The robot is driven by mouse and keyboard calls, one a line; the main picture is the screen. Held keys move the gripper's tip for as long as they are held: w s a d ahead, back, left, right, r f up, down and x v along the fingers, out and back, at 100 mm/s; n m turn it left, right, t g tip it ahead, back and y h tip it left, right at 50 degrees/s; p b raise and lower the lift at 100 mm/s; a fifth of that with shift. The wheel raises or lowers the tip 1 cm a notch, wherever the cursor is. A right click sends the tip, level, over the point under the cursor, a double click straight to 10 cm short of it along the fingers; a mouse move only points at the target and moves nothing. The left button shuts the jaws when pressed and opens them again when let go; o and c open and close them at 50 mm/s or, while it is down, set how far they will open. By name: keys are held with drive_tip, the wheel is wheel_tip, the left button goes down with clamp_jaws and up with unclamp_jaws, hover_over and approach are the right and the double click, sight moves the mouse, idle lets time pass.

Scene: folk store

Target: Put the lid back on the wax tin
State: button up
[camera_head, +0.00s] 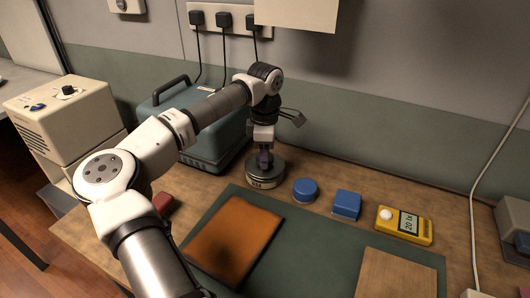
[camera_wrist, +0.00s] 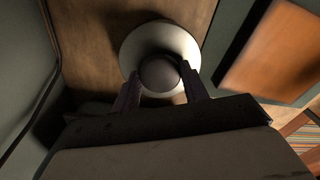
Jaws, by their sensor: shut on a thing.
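The wax tin (camera_head: 264,183), round and squat with a pale label band, stands on the wooden bench by the blue-green case. My gripper (camera_head: 264,162) points down directly over its top. In the wrist view, the fingers of my gripper (camera_wrist: 159,73) are shut on the round grey knob of the lid (camera_wrist: 137,45), which shows as a pale disc. The lid lies on or very close to the tin; I cannot tell if it is fully seated. The lid hides the tin's opening.
A blue round container (camera_head: 305,190), a blue block (camera_head: 347,205) and a yellow meter (camera_head: 404,225) stand to the right. The blue-green case (camera_head: 207,135) is close on the left. An orange-brown sheet (camera_head: 235,238) lies on the green mat (camera_head: 318,252) in front.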

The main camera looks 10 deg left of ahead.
drive_tip(key=o, duration=1.5)
drive_tip(key=shift+r+p, duration=2.35)
drive_tip(key=shift+r, duration=1.2)
drive_tip(key=shift+c, duration=0.3)
clamp_jaws()
drive_tip(key=shift+f, duration=0.2)
